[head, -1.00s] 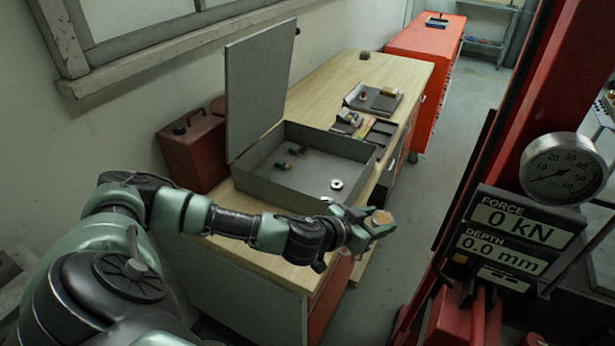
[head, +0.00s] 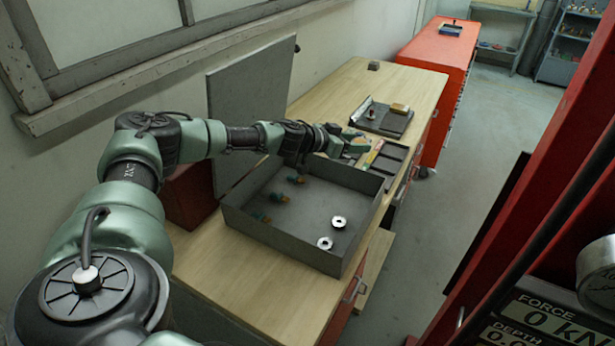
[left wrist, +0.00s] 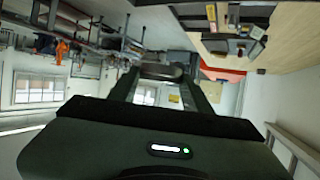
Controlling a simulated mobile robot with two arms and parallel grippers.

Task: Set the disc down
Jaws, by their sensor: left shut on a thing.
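My left gripper (head: 352,145) is above the far rim of the open grey metal box (head: 285,240), close to the dark tray behind it. In the left wrist view, its two fingers (left wrist: 168,85) are shut on the disc (left wrist: 160,72), which shows edge-on as a dark shape at the fingertips. In the head view the disc is too small and covered to make out clearly. The gripper is in the air; the gap to the bench cannot be told. My right gripper is not in view.
Two shiny rings (head: 338,222) and several small brass-and-green parts (head: 296,180) lie in the box. A dark plate with blocks (head: 380,118) lies farther back on the wooden bench (head: 420,85). A red press (head: 520,190) stands right.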

